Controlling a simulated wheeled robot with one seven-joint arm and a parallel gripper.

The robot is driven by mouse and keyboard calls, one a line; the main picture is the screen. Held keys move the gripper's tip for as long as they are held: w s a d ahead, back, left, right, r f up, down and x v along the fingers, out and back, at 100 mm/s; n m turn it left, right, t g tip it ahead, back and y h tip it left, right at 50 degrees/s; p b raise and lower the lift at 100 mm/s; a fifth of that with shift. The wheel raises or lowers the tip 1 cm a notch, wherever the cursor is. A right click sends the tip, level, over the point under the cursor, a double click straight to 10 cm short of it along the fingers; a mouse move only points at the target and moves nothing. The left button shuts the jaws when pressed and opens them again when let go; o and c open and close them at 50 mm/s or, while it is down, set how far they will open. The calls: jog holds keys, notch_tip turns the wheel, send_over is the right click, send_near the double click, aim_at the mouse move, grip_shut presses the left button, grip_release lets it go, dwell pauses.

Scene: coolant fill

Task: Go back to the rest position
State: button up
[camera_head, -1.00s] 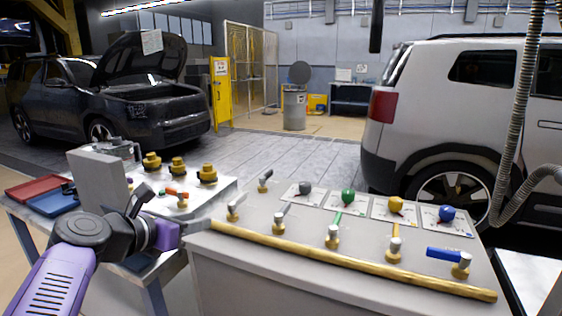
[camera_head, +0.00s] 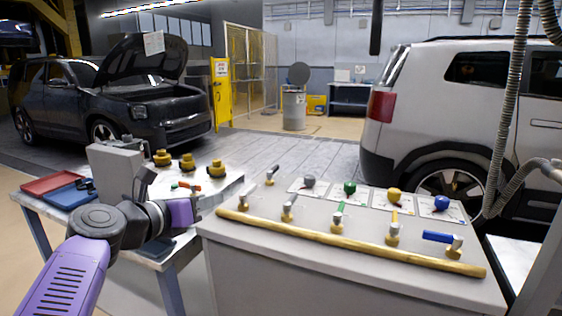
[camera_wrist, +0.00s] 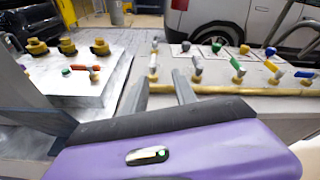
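My gripper (camera_wrist: 161,80) shows in the wrist view as two grey fingers, apart, with nothing between them. Past the fingertips is the light grey panel table (camera_wrist: 225,72) with its valves. In the head view my purple arm reaches in from the lower left, over the left side table and left of the panel table (camera_head: 330,258). I cannot clearly make out the fingers there.
The panel table carries several lever valves, coloured knobs and a yellow front rail (camera_head: 340,240). The side table holds a grey box (camera_head: 112,160), yellow caps (camera_head: 187,162), a red tray (camera_head: 52,184) and a blue tray (camera_head: 68,198). A white car (camera_head: 440,110) stands behind.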

jog(key=w+d+r+n+t+h, duration=0.1)
jog(key=d+r+n+t+h, duration=0.15)
jog(key=d, duration=0.65)
jog(key=d+r+n+t+h, duration=0.1)
jog(key=d+n+h, duration=0.2)
jog(key=d, duration=0.7)
jog(key=s+d+r+n+t+y+p, duration=0.25)
jog(key=s+d+n+t, duration=0.5)
jog(key=d+n, duration=0.6)
jog(key=s+d+f+n+g+y+p, duration=0.1)
jog(key=s+f+n+g+y, duration=0.2)
jog(key=s, duration=1.3)
jog(key=s+d+f+n+g+y+p, duration=0.2)
jog(key=s+f+n, duration=0.7)
jog(key=s, duration=0.7)
jog(key=s+d+f+n+g+y+p, duration=0.1)
jog(key=s+f+n+g+y, duration=0.3)
jog(key=s+f, duration=0.5)
jog(key=s+n+g, duration=0.1)
jog(key=s+n, duration=0.1)
jog(key=s, duration=0.5)
jog(key=shift+s+d+n+p, duration=0.2)
jog(key=shift+n+p, duration=0.1)
jog(key=shift+p, duration=0.1)
